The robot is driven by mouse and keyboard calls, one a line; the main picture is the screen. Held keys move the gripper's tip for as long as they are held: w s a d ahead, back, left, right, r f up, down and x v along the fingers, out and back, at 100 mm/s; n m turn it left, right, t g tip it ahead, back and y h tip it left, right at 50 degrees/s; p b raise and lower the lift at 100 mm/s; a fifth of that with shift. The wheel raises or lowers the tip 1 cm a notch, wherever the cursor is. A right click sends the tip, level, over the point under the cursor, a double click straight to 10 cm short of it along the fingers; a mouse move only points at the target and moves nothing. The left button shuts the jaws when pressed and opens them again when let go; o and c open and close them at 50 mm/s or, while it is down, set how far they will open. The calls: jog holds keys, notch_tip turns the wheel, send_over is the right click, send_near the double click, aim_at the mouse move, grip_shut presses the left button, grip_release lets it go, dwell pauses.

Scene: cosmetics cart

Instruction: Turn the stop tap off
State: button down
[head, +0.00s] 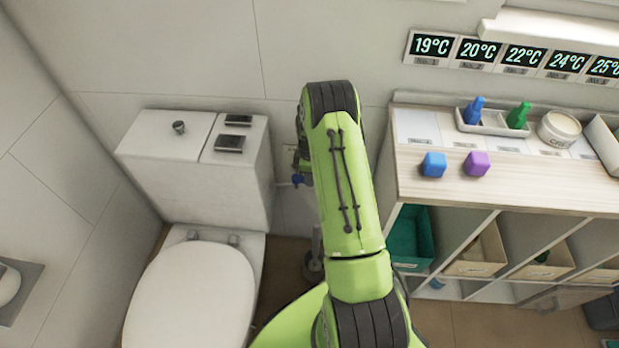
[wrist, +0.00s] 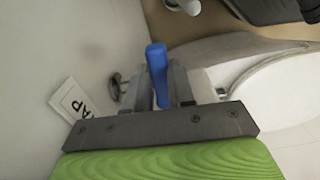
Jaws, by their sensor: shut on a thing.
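The stop tap shows in the wrist view as a blue lever handle (wrist: 157,72), standing between the two grey fingers of my gripper (wrist: 162,88). The fingers are closed on the handle. A metal fitting (wrist: 115,86) shows at the wall just left of the fingers. In the head view a small part of the blue tap (head: 297,180) shows beside the toilet cistern. My green arm covers most of the space around it, and my fingertips are hidden there.
The toilet cistern (head: 205,170) and closed toilet lid (head: 192,296) stand left of my arm. A shelf unit (head: 400,182) with cosmetics stands close on the right. A white label (wrist: 72,101) is on the wall near the tap. The gap between toilet and shelf is narrow.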

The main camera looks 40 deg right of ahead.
jog(key=shift+w+n, duration=0.15)
jog(key=shift+n, duration=0.15)
dwell(0.4)
jog(key=c, duration=1)
grip_release()
jog(key=shift+o, duration=0.2)
jog(key=shift+r, duration=0.15)
notch_tip(320, 180, up, 16)
jog(key=p, duration=0.4)
jog(key=shift+f+p, duration=0.25)
jog(key=shift+p, duration=0.05)
